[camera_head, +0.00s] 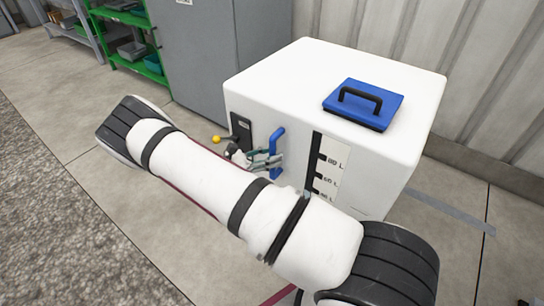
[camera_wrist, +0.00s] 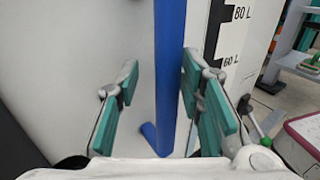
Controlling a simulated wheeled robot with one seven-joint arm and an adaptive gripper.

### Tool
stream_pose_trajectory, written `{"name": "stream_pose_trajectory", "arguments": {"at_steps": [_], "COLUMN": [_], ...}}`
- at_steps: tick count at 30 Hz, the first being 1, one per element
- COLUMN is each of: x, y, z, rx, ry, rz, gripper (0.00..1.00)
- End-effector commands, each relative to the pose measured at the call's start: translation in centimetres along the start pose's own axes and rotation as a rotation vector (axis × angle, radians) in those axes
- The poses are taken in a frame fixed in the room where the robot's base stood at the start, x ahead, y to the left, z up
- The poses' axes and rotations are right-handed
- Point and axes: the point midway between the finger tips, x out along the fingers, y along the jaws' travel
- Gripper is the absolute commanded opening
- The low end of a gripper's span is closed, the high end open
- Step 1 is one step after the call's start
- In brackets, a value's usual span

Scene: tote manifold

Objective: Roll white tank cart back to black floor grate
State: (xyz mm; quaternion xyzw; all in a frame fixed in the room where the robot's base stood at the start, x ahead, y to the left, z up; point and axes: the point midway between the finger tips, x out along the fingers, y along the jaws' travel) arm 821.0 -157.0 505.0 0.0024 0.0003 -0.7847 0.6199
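The white tank cart (camera_head: 275,80) is a large white box with a blue lid (camera_head: 385,112) on top and a level scale on its front. A blue upright handle (camera_head: 277,148) is on its front face, left of the scale. My gripper (camera_head: 266,161) is at this handle. In the wrist view, the handle (camera_wrist: 170,60) stands between the two teal fingers of my gripper (camera_wrist: 165,105). A gap shows on the left, and the right finger is closer to the bar. The fingers are apart, not clamped. I cannot make out the black floor grate in either view.
A black plate with a yellow-knobbed lever (camera_head: 217,139) sits left of the handle. A grey cabinet (camera_head: 205,50) and green shelves (camera_head: 138,65) stand behind to the left. A corrugated wall (camera_head: 480,80) is behind the cart. Grey rough ground (camera_head: 60,230) lies open at left.

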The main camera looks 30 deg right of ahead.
Motion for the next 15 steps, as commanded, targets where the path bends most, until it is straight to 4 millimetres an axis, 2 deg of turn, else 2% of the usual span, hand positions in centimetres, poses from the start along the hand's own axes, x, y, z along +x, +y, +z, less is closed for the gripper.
{"name": "stream_pose_trajectory", "arguments": {"at_steps": [8, 11, 15], "x": [-0.2, -1.2, -3.7], "y": [-0.1, -0.1, -0.1], "z": [0.0, -0.1, -0.1], "rx": [-0.002, 0.000, -0.001], "ry": [-0.003, -0.002, -0.001], "rz": [-0.004, -0.002, -0.001], "gripper": [0.35, 0.35, 0.35]}}
